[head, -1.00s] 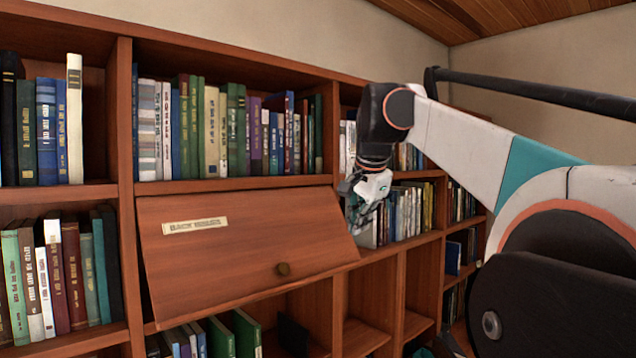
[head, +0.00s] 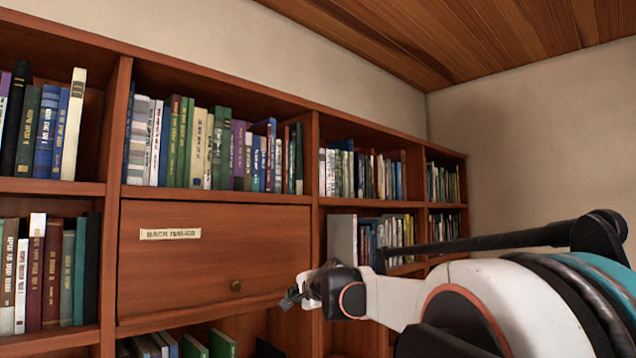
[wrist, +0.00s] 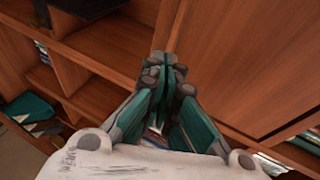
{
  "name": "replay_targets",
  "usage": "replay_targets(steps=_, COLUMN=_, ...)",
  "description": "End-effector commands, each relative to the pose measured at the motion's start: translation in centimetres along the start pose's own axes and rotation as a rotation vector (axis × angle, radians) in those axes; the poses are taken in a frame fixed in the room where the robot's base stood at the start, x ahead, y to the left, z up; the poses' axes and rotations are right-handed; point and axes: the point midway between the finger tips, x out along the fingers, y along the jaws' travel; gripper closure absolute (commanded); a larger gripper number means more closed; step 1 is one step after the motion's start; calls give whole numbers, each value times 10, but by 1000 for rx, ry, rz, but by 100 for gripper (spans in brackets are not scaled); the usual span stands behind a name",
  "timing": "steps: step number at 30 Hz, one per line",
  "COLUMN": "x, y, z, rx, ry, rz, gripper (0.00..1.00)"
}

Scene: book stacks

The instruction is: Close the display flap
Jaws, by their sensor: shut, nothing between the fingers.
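In the wrist view a wide wooden panel, which looks like the flap (wrist: 237,57), fills the upper right. My gripper (head: 290,299) is at the flap's lower right corner in the head view. In the wrist view my gripper (wrist: 170,75) has its fingers together and empty, in front of the wood. I cannot tell whether it touches the flap.
Rows of books (head: 216,150) fill the shelf above the flap. More books (head: 40,275) stand in the bay to the left. Open compartments (wrist: 100,45) show at the left in the wrist view.

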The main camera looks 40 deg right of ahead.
Motion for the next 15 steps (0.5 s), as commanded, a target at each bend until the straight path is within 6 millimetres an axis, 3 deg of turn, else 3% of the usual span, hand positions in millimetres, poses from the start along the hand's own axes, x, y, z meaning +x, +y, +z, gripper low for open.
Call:
replay_targets(steps=9, x=54, y=5, z=16, rx=-1, ry=-2, rz=2, gripper=100)
replay_targets(steps=15, x=77, y=4, z=23, rx=-1, ry=-1, rz=2, gripper=100)
